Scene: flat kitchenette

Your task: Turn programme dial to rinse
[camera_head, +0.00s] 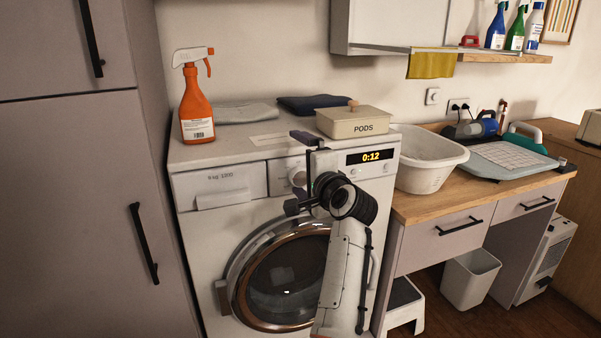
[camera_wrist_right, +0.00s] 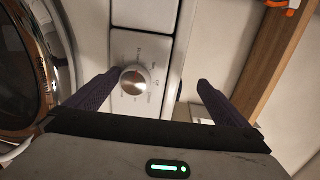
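The programme dial (camera_head: 297,177) is a round silver knob on the front panel of the white washing machine (camera_head: 210,262). In the head view my right gripper partly covers it. In the right wrist view the dial (camera_wrist_right: 135,80) shows whole, with small marks around it too small to read. My right gripper (camera_head: 296,172) is open in front of the panel. In the wrist view its two dark fingers (camera_wrist_right: 157,78) stand apart, with the dial between them, closer to the left finger. I see no finger touching the dial. My left gripper is not in view.
The machine's display (camera_head: 370,156) reads 0:12. The round door (camera_head: 285,280) is below. On top stand an orange spray bottle (camera_head: 196,100), folded cloths (camera_head: 245,112) and a PODS box (camera_head: 353,122). A white basin (camera_head: 428,160) stands on the counter at right. A tall cabinet (camera_head: 75,200) borders the left.

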